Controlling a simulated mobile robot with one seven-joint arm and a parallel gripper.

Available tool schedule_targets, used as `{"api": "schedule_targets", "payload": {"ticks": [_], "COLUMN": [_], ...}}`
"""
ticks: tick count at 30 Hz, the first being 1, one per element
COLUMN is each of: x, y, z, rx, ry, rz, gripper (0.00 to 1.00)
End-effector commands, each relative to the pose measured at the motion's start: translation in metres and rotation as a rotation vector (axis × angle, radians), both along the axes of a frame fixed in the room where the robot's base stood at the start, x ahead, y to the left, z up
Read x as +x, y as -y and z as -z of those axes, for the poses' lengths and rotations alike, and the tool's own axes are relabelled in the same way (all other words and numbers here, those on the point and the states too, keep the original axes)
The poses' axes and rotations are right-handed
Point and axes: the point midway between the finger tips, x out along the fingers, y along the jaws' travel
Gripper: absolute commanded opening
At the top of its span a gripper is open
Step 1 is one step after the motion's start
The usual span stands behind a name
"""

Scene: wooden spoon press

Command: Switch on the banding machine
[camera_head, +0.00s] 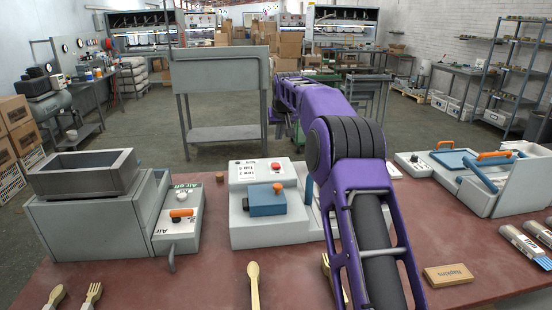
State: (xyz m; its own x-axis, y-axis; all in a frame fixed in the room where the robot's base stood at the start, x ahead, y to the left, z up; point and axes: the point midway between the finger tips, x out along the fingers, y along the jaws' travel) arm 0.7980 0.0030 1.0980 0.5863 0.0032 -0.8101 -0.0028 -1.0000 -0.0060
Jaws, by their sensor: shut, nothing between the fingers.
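Three grey machines stand on the reddish table, and I cannot tell for sure which is the banding machine. The left machine (85,225) has a hopper-like tray on top and a side panel with "Air" labels and an orange lever (181,213). The middle machine (275,232) has a label plate, a red button (276,166) and a blue block (266,204) with an orange knob. The right machine (520,190) has blue bars and orange handles (495,155). My purple arm crosses in front of the middle machine's right side. My gripper is not visible.
A wooden spoon (254,285) and a fork (93,293) lie at the front edge, with another utensil partly behind my arm. A grey stand (222,95) rises behind the table.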

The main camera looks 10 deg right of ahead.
Motion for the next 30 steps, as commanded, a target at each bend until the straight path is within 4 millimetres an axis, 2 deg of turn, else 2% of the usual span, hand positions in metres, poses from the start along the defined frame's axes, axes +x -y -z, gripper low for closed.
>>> {"api": "schedule_targets", "payload": {"ticks": [10,25,30], "x": [0.003,0.043,0.052], "y": [0.000,0.000,-0.001], "z": [0.004,0.059,0.067], "rx": [-0.004,-0.006,-0.005], "ry": [0.001,-0.001,0.001], "rz": [-0.002,-0.003,-0.004], "gripper": [0.00,0.00,0.00]}}
